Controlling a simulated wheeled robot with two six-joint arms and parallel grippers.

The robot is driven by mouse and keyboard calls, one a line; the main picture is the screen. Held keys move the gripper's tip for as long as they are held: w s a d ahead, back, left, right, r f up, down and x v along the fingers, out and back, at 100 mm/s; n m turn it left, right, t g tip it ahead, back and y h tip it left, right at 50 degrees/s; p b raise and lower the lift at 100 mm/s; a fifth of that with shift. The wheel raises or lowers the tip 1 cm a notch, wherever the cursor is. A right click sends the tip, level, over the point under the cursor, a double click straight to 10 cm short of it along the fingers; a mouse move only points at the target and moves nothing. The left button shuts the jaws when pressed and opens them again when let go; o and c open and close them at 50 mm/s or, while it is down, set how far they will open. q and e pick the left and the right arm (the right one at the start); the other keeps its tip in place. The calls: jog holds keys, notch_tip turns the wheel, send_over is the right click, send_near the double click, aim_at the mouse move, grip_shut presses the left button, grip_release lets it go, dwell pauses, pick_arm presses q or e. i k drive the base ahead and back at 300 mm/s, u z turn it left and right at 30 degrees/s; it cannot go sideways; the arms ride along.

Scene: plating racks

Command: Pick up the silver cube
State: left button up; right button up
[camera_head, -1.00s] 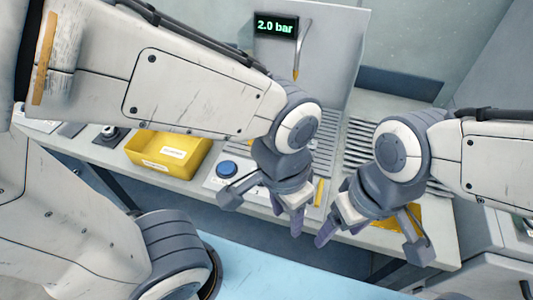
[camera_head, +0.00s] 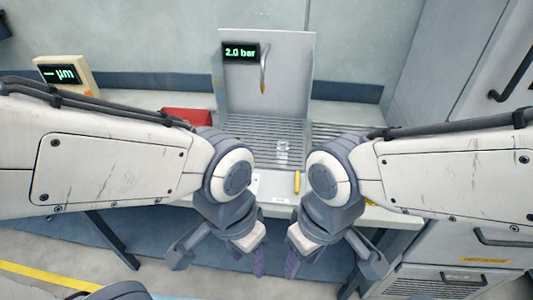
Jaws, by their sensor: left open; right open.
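A small silvery, block-like shape (camera_head: 282,152), which looks like the silver cube, sits on the slatted metal grate (camera_head: 262,132) in front of the upright panel. Its outline is faint against the slats. My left gripper (camera_head: 216,258) is open and points down in front of the bench, nearer to me and left of the shape. My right gripper (camera_head: 333,262) is open in front of the bench, nearer to me and right of the shape. Neither gripper touches it. I see nothing held in either.
The grey upright panel (camera_head: 290,80) carries a "2.0 bar" display (camera_head: 241,53) and a nozzle (camera_head: 264,75). A yellow strip (camera_head: 297,181) is at the bench front. A red bin (camera_head: 187,115) and a µm gauge (camera_head: 68,75) stand left. Drawers (camera_head: 465,255) are at right.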

aim_at(282, 145)
jog(key=u, duration=2.15)
jog(key=i, duration=1.9)
jog(key=z, duration=2.45)
